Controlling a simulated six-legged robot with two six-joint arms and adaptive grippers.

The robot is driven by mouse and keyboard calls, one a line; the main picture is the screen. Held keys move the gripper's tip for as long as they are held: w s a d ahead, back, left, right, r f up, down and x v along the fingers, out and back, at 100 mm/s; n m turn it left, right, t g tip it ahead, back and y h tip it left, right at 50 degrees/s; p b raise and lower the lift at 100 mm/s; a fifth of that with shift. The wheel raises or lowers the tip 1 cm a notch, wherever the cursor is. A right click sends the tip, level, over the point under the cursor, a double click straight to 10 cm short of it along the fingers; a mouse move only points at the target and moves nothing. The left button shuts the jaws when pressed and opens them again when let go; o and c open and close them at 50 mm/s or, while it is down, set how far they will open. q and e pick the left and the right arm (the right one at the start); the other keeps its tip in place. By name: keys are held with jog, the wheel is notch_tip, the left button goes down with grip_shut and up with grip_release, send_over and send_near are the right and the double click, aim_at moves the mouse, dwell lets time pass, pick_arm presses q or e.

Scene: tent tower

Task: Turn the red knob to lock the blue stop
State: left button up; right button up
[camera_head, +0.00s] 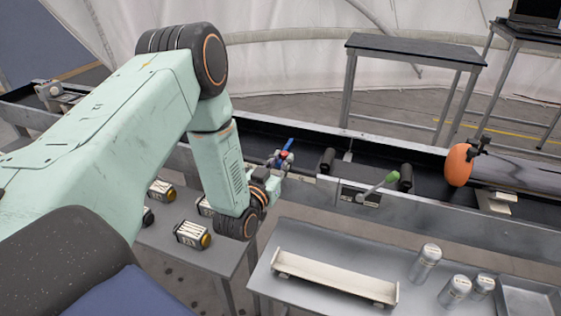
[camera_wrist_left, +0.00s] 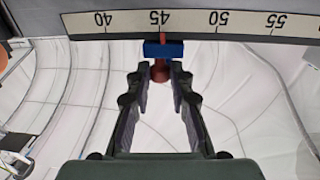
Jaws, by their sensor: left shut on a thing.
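The red knob (camera_wrist_left: 160,71) sits under the blue stop (camera_wrist_left: 164,50) in the left wrist view, by a scale (camera_wrist_left: 238,22) marked 40 to 55. The stop is near the 45 mark. My left gripper (camera_wrist_left: 160,80) has one finger on each side of the knob and is shut on it. In the head view, my left gripper (camera_head: 277,166) is at the long trough's near edge, beside the small blue stop (camera_head: 289,144). My arm hides part of the trough there. The knob's turn angle cannot be told. My right gripper is not in view.
The long dark trough (camera_head: 520,226) crosses the scene. A green-handled lever (camera_head: 378,187) rises from it, with an orange disc (camera_head: 459,165) farther right. In front are a cream tray (camera_head: 335,280), silver cans (camera_head: 425,262) and dark canisters (camera_head: 193,235). A grey table (camera_head: 415,48) stands behind.

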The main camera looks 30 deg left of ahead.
pick_arm(q)
jog(key=shift+c, duration=0.8)
jog(key=shift+d, duration=0.1)
grip_shut()
jog(key=h+p, duration=0.1)
jog(key=m+h+p, duration=0.1)
jog(key=shift+a+r+m+h, duration=0.15)
jog(key=shift+a+m+h, duration=0.15)
jog(key=shift+a+m+h+p, duration=0.15)
jog(key=shift+m+h+p, duration=0.6)
jog(key=shift+h, duration=0.45)
jog(key=shift+a+m+h, duration=0.1)
jog(key=shift+m+h, duration=0.65)
jog(key=shift+h, duration=0.35)
jog(key=o, duration=0.9)
grip_release()
